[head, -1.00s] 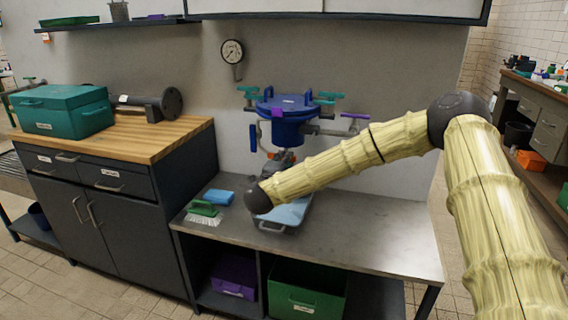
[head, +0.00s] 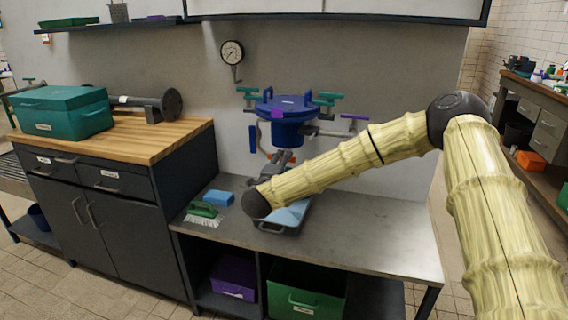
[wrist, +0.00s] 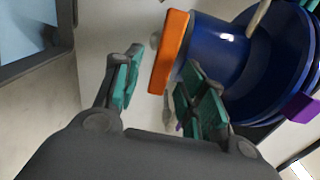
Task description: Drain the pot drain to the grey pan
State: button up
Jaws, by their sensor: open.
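The blue pot (head: 287,132) is held against the wall above the steel bench; it also shows at the right of the wrist view (wrist: 215,50). An orange handle (wrist: 170,48) sits at the pot's lower end, in front of and between my fingertips. My gripper (wrist: 163,66) is open, and I cannot tell whether either finger touches the handle. In the head view my gripper (head: 286,165) is just under the pot, partly behind my arm. The grey pan (head: 275,230) stands on the bench below, light blue inside and partly hidden by my arm. Its corner shows at the wrist view's upper left (wrist: 42,66).
A green brush (head: 204,212) and a blue sponge (head: 220,197) lie left of the pan. The pot has teal clamps and a purple-handled side pipe (head: 340,132). A gauge (head: 231,53) hangs on the wall. The bench's right part is clear.

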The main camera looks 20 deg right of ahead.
jog(key=v, duration=1.1)
jog(key=shift+w, duration=0.1)
jog(key=s+a+f+n+y, duration=0.2)
jog(key=a+f+n+y, duration=0.15)
jog(key=f, duration=0.35)
jog(key=s+a+f+n+y, duration=0.2)
jog(key=f+n, duration=0.2)
jog(key=f, duration=0.3)
jog(key=s+a+f+n+g+y, duration=0.1)
jog(key=s+f+n+g+y, duration=0.3)
jog(key=s+f, duration=0.7)
jog(key=s+a+f+n+g+y, duration=0.1)
jog(key=s+f+n+g, duration=0.2)
jog(key=s+f+n, duration=0.65)
jog(key=s+d+f+n+g, duration=0.1)
jog(key=s+d+f+g, duration=0.25)
jog(key=s, duration=0.55)
jog(key=s+d+f+n+g, duration=0.2)
jog(key=s+d+f, duration=0.15)
jog(key=s, duration=0.55)
jog(key=s+d+f+n+g, duration=0.1)
jog(key=s+d+f+g, duration=0.3)
jog(key=s, duration=0.5)
notch_tip(320, 180, up, 18)
jog(key=a+t+p, duration=0.1)
jog(key=p, duration=1.7)
jog(key=shift+w, duration=0.35)
